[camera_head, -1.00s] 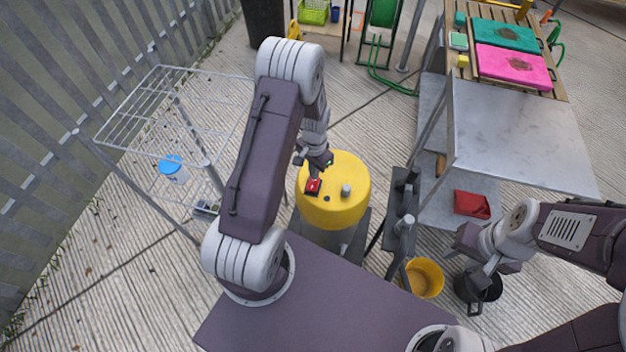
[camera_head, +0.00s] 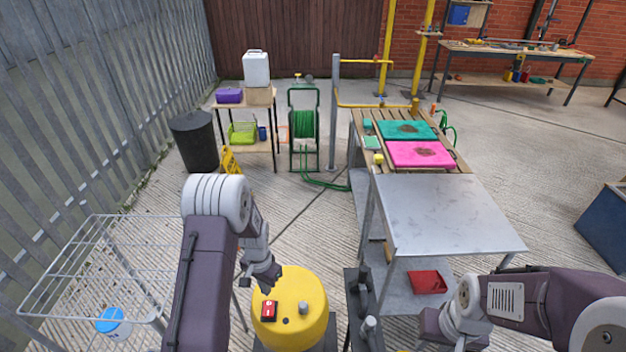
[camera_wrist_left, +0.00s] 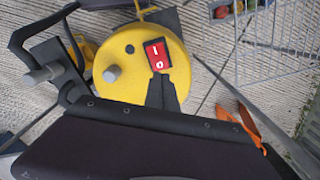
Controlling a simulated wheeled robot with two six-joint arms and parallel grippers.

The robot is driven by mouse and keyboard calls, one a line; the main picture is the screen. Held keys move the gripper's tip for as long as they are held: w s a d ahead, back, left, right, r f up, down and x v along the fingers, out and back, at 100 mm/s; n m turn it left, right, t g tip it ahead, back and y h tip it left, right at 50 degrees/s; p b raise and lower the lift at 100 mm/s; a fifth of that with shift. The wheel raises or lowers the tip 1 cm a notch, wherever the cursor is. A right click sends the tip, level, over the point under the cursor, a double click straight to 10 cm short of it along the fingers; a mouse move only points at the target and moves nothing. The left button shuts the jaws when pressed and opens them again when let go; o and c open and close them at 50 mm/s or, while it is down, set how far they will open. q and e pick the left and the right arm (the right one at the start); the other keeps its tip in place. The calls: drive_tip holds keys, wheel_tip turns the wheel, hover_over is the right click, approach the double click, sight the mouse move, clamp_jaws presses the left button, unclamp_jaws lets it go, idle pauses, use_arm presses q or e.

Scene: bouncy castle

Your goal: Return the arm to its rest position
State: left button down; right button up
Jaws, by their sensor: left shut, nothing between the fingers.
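My left gripper (camera_head: 272,280) is shut and empty, just above and behind the red rocker switch (camera_head: 268,310) on top of the yellow drum-shaped unit (camera_head: 312,318). In the left wrist view the dark closed fingers (camera_wrist_left: 162,92) reach over the yellow top (camera_wrist_left: 125,88), with their tips at the lower edge of the red switch (camera_wrist_left: 157,55), which is marked I and O. I cannot tell whether they touch it. My left arm is stretched forward. My right gripper (camera_head: 450,330) hangs low at the lower right; its fingertips are not clear.
A wire rack (camera_head: 95,255) with a blue-lidded tub (camera_head: 110,322) stands left of my arm. A metal table (camera_head: 445,215) with a red item (camera_head: 427,282) on its lower shelf is to the right. Open concrete lies beyond the drum, before the green hose reel (camera_head: 303,125).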

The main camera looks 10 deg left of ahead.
use_arm(q)
drive_tip(key=w+d+r+m+t, duration=0.15)
drive_tip(key=d+r, duration=0.35)
drive_tip(key=r, duration=0.7)
drive_tip(key=s+d+r+n, duration=0.1)
drive_tip(key=s+n, duration=0.1)
drive_tip(key=s, duration=0.5)
drive_tip(key=s+d+r+n, duration=0.1)
drive_tip(key=s+r+n, duration=0.1)
drive_tip(key=s, duration=0.5)
drive_tip(key=shift+d+n, duration=0.3)
drive_tip(key=shift+n, duration=0.25)
